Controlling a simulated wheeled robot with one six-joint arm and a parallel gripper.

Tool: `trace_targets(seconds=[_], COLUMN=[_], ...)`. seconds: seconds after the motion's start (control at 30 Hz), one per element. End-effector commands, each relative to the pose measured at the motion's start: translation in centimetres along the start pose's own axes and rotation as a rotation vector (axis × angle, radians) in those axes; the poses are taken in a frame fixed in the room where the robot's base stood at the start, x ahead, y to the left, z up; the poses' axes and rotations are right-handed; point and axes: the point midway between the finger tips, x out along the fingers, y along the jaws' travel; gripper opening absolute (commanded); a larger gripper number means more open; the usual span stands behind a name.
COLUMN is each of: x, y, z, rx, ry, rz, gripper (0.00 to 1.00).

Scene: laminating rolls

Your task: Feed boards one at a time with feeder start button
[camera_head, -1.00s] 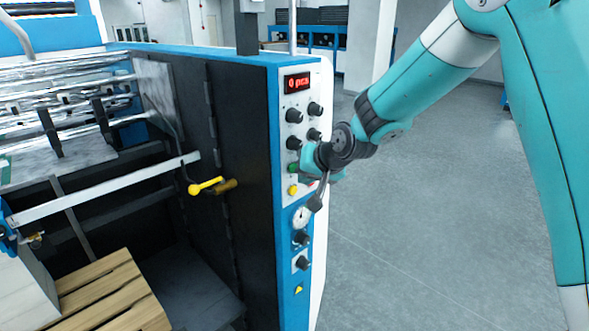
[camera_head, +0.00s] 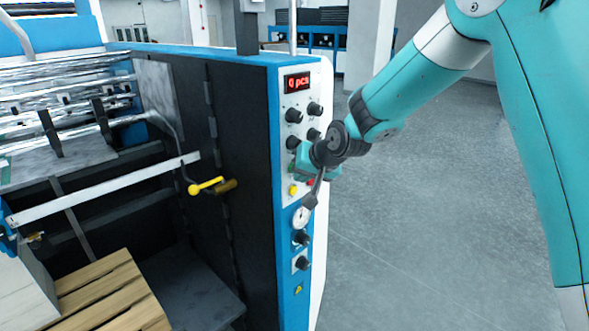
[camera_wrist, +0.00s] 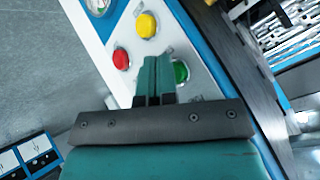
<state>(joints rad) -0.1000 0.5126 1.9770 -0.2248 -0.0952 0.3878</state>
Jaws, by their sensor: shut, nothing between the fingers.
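The feeder's white control panel (camera_head: 320,100) faces my arm. In the wrist view, a green button (camera_wrist: 181,72) sits just right of my gripper's fingertips (camera_wrist: 157,62), partly hidden by them. A red button (camera_wrist: 121,59) is to their left and a yellow button (camera_wrist: 146,25) is above. I cannot tell whether the fingers touch the panel. The yellow button also shows in the head view (camera_head: 293,190). The red display (camera_head: 297,82) reads 0 pcs.
Black knobs (camera_head: 293,115) stick out above the buttons. A gauge (camera_head: 301,216) and more knobs (camera_head: 302,263) are below. A yellow-handled lever (camera_head: 206,186) is on the machine's dark side. A wooden pallet (camera_head: 95,300) lies at lower left. The floor at right is clear.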

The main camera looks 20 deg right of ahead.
Motion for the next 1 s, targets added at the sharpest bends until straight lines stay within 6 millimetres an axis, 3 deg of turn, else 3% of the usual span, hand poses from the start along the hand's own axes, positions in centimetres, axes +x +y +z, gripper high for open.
trace_targets(seconds=[0.67,1.0], x=[0.33,-0.60], y=[-0.23,0.54], z=[-0.25,0.43], rx=[0.000,0.001], ry=[0.001,0.002], rz=[0.000,0.001], gripper=[0.00,0.00])
